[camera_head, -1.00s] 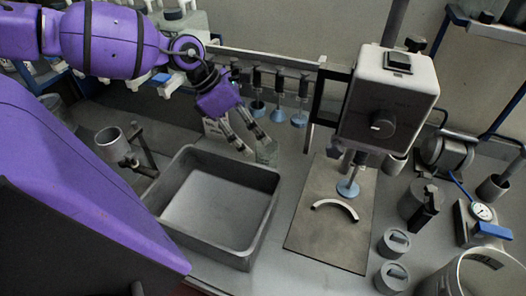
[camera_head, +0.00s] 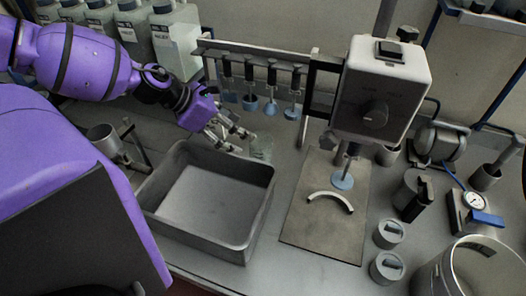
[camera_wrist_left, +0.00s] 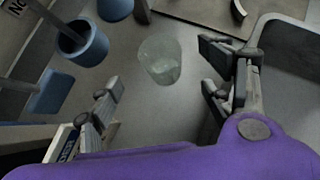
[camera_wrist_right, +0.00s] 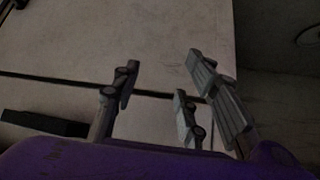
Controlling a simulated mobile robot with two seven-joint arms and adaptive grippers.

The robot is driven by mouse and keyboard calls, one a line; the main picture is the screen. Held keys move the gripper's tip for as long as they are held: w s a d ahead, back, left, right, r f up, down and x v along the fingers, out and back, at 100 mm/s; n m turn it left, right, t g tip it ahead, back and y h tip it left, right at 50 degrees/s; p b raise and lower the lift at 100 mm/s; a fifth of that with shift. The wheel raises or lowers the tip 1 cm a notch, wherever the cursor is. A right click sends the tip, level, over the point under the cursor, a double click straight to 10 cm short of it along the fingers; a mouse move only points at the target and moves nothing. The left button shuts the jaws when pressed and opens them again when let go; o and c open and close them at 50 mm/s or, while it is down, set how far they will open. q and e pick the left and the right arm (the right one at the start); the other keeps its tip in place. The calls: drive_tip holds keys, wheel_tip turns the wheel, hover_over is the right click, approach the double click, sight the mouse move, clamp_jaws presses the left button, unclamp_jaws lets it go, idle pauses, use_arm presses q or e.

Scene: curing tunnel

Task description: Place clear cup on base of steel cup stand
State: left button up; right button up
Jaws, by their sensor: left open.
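The clear cup (camera_head: 261,148) stands upright on the bench, just behind the far right corner of the grey bin. My left gripper (camera_head: 240,139) is open and empty, just left of the cup in the head view. In the left wrist view the cup (camera_wrist_left: 159,61) lies ahead of the two spread fingers, apart from both. A grey metal cup-like holder with a post (camera_head: 104,140), seemingly the steel cup stand, is at the left; its base is partly hidden by my arm. My right gripper (camera_wrist_right: 158,92) shows only in its wrist view, open and empty.
The deep grey bin (camera_head: 257,215) lies in front of my left gripper. A rack (camera_head: 260,56) of hanging blue-ended tools is behind the cup. A press (camera_head: 384,92) with a flat plate (camera_head: 318,235) stands to the right. White bottles (camera_head: 177,40) are at the back left.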

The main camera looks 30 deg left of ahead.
sight(256, 140)
use_arm(q)
drive_tip(key=b+x, duration=0.4)
drive_tip(key=x, duration=0.1)
drive_tip(key=b+x, duration=0.2)
drive_tip(key=shift+f, duration=0.6)
drive_tip(key=shift+w+d, duration=0.1)
drive_tip(key=shift+w, duration=0.05)
drive_tip(key=shift+w+r, duration=0.1)
drive_tip(key=shift+r, duration=0.2)
drive_tip(key=c, duration=0.9)
drive_tip(key=shift+c, duration=1.2)
use_arm(e)
wheel_tip(256, 140, down, 7)
drive_tip(key=s, duration=0.2)
drive_tip(key=shift+d+r+g, duration=0.2)
drive_tip(key=shift+d+g, duration=0.1)
drive_tip(key=shift+d, duration=0.1)
drive_tip(key=shift+s, duration=0.1)
